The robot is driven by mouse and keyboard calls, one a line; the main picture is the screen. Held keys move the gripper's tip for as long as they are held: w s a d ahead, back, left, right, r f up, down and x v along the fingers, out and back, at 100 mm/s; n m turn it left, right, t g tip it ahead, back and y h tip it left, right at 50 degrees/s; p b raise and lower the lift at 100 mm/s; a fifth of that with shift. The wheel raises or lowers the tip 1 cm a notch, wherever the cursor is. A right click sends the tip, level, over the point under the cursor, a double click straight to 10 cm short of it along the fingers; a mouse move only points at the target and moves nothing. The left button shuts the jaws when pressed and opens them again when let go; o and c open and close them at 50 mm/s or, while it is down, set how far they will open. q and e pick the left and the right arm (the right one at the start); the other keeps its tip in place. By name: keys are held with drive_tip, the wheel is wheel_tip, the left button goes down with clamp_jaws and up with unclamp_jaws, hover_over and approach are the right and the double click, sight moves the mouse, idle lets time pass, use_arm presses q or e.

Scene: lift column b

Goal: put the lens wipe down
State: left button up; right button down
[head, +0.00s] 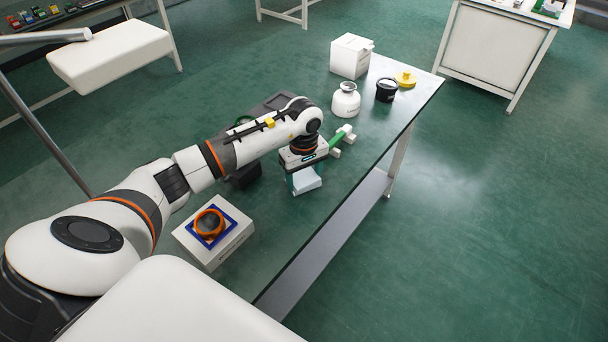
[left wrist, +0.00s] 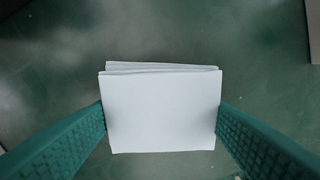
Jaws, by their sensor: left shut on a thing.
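The lens wipe (left wrist: 160,112) is a white folded square sheet. In the left wrist view it sits between the two green textured fingers of my left gripper (left wrist: 160,125), which touch its left and right edges. In the head view my left gripper (head: 305,178) is over the dark green table (head: 345,172), shut on the wipe (head: 306,182). I cannot tell how far the wipe is above the table top. My right gripper is in neither view.
A white box (head: 351,56), a white bottle (head: 346,100), a black jar (head: 386,90) and a yellow item (head: 405,79) stand at the far end. A green-handled tool (head: 341,139) lies beside my gripper. A white box (head: 213,236) with a blue-orange item stands nearer.

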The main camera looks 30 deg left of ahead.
sight(304, 178)
use_arm(q)
drive_tip(key=shift+f, duration=0.2)
drive_tip(key=o, duration=0.9)
drive_tip(key=shift+r, duration=0.1)
drive_tip(key=shift+r, duration=0.4)
wheel_tip(304, 178, up, 12)
drive_tip(key=shift+f+b, duration=0.25)
drive_tip(key=shift+b, duration=0.4)
drive_tip(key=shift+f, duration=0.1)
